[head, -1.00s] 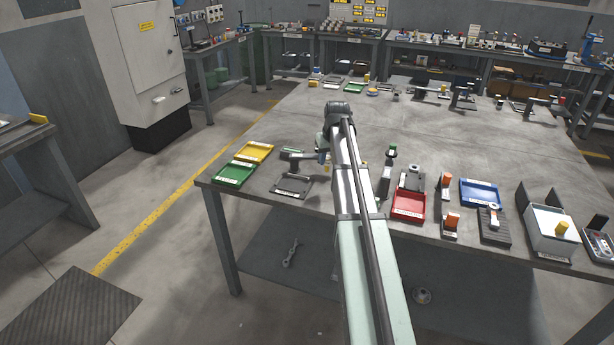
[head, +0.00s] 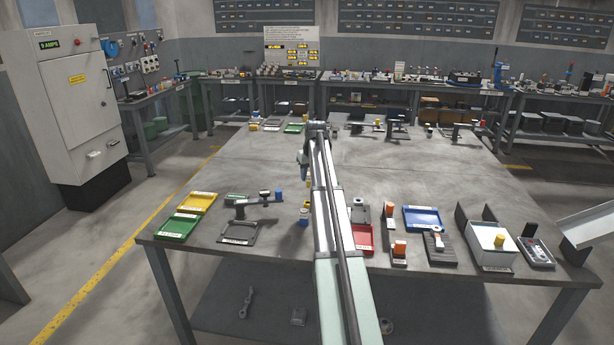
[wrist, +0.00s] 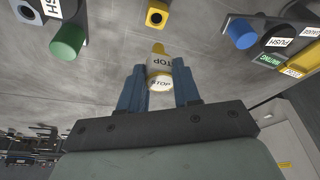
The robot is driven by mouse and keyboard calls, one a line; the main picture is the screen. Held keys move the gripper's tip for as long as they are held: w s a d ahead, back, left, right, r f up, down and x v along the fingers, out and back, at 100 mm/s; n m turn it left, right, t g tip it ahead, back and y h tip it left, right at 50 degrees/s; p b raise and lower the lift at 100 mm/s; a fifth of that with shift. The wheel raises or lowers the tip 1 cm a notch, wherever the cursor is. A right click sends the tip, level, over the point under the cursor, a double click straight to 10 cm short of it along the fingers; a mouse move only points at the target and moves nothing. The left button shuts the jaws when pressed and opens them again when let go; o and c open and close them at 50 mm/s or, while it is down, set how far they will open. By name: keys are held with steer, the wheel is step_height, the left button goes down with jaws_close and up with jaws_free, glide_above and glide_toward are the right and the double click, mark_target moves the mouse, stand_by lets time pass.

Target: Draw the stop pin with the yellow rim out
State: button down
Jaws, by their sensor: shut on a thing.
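My gripper (wrist: 160,90) is shut on the stop pin (wrist: 160,76), a short white cylinder marked STOP with a yellow end, held between two blue fingers. In the head view my gripper (head: 304,171) hangs over the bench, left of my arm. The pin is too small to make out there.
On the bench (head: 230,165) are green (head: 177,227), yellow (head: 198,203), red (head: 363,240) and blue (head: 422,218) trays. The bench middle is clear.

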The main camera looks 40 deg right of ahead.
mark_target(310, 182)
steer(key=shift+f, duration=0.1)
steer(key=shift+f, duration=2.8)
steer(key=shift+f, duration=2)
steer(key=c, duration=0.7)
jaws_free()
steer(key=shift+r, duration=0.1)
steer(key=v, duration=1.3)
steer(key=shift+s+a+r, duration=0.1)
steer(key=shift+s+r, duration=0.1)
steer(key=shift+r, duration=0.05)
steer(key=shift+w+a, duration=0.1)
